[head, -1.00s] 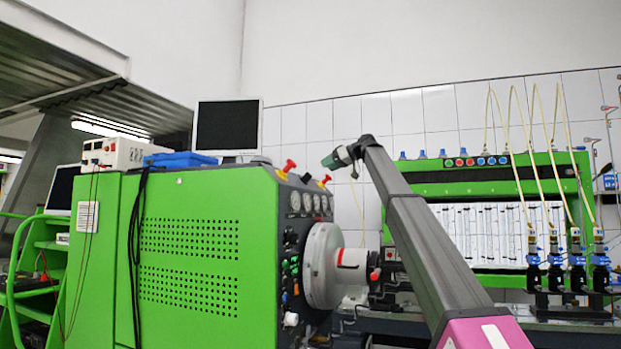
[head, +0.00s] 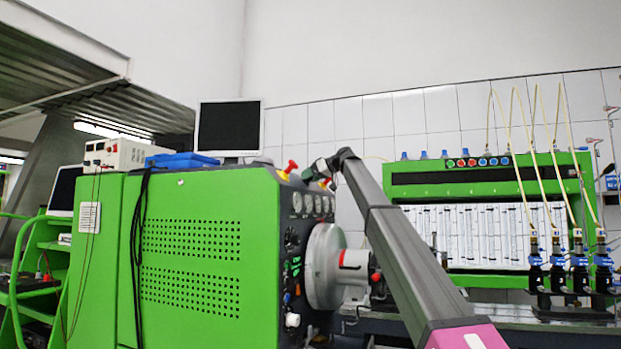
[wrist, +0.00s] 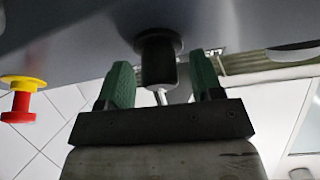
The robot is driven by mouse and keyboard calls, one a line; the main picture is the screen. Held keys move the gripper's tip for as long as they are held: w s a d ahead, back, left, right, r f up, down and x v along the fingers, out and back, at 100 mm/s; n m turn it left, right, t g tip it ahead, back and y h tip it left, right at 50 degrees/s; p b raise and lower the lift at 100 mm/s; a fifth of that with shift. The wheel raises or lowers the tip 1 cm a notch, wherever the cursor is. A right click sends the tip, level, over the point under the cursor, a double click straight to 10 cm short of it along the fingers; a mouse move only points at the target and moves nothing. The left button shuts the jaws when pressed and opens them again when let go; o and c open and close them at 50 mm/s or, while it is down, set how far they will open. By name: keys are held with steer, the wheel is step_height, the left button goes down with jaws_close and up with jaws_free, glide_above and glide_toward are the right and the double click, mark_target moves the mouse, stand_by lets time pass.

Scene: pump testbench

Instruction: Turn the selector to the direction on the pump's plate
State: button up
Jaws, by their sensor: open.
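A black knob (wrist: 158,62), which looks like the selector, stands out from a dark grey panel (wrist: 70,45) in the wrist view. A short silvery pin or pointer (wrist: 162,97) shows at its near end. My gripper (wrist: 161,78) is open, one green finger on each side of the knob, with visible gaps on both sides. In the head view my gripper (head: 322,168) is at the upper edge of the green bench's control panel, and the knob cannot be made out there. I cannot read any direction on a pump plate in these views.
A red-and-yellow emergency button (wrist: 20,98) sits left of the gripper in the wrist view; a red button (head: 290,167) tops the green bench (head: 190,240) in the head view.

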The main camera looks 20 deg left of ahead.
steer(key=c, duration=0.9)
steer(key=shift+m, duration=0.4)
steer(key=m+t+h, duration=0.1)
steer(key=m+t, duration=0.1)
steer(key=m, duration=0.3)
steer(key=shift+m+t+h, duration=0.5)
steer(key=shift+m+h, duration=0.3)
steer(key=shift+m, duration=1.4)
steer(key=o, duration=0.9)
steer(key=shift+d, duration=0.1)
